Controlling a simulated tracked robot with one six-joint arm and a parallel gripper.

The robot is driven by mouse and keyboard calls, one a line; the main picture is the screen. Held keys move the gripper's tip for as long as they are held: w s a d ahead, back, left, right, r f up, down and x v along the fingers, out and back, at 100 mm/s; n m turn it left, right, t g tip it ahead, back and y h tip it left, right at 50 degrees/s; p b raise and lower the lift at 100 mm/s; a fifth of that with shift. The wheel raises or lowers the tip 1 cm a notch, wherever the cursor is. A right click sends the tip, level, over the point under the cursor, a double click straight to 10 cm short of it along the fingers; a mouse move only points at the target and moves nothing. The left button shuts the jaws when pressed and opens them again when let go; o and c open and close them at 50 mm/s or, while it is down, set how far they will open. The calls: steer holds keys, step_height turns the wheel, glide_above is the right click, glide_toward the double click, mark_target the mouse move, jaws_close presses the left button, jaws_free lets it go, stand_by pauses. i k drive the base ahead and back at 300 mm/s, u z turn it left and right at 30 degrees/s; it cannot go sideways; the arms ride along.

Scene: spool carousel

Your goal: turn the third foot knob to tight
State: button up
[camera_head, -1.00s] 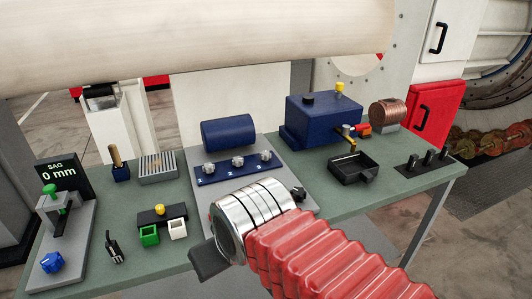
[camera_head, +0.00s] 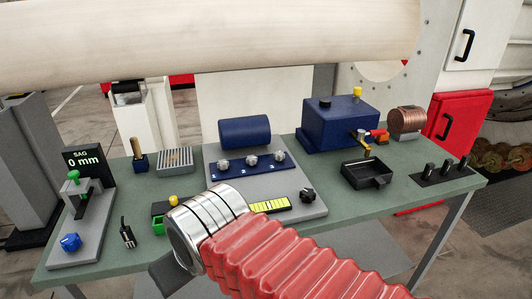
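Three silver foot knobs stand in a row on a blue strip (camera_head: 240,171) of a motor unit on a grey plate. The third foot knob (camera_head: 280,157) is the rightmost; whether it is tight cannot be told at this size. The first knob (camera_head: 222,166) and second knob (camera_head: 252,160) are left of it. My gripper (camera_head: 172,274) is at the lower left of centre, in front of the grey plate and well short of the knobs. Only a dark part of it shows past my silver wrist; its fingers are hidden, so open or shut cannot be told.
A yellow-green gauge strip (camera_head: 270,205) and a black knob (camera_head: 306,194) lie on the plate's front. A blue motor (camera_head: 245,131) sits behind the knobs. A black tray (camera_head: 366,174) is to the right. A large pale cylinder (camera_head: 200,45) hangs above.

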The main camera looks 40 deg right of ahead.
mark_target(279, 155)
steer(key=u, duration=0.1)
steer(key=k, duration=1.15)
steer(key=z, duration=0.6)
steer(key=i, duration=1.3)
steer(key=z, duration=0.05)
